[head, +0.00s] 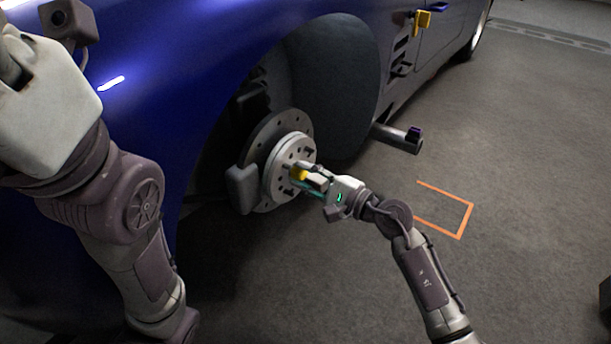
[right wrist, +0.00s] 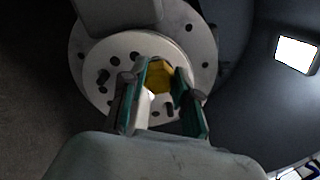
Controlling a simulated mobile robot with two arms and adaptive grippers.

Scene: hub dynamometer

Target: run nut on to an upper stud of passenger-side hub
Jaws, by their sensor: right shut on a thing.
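The passenger-side hub (head: 284,152) is a pale round plate with holes and dark studs, in front of a brake disc (head: 264,135) in the blue car's open wheel arch. It also shows in the right wrist view (right wrist: 120,50). My right gripper (head: 303,173) is at the hub's face, shut on a yellow nut (head: 298,174). In the right wrist view the nut (right wrist: 160,76) sits between both fingers, over the hub face. The stud behind the nut is hidden, and I cannot tell whether nut and stud touch. My left arm shows at left, but its gripper is out of view.
A grey caliper (head: 242,188) hangs at the disc's left edge. The blue car body (head: 190,75) surrounds the arch. A grey cylinder (head: 396,137) sticks out below the sill. An orange outline (head: 466,215) marks the floor at right, which is otherwise largely clear.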

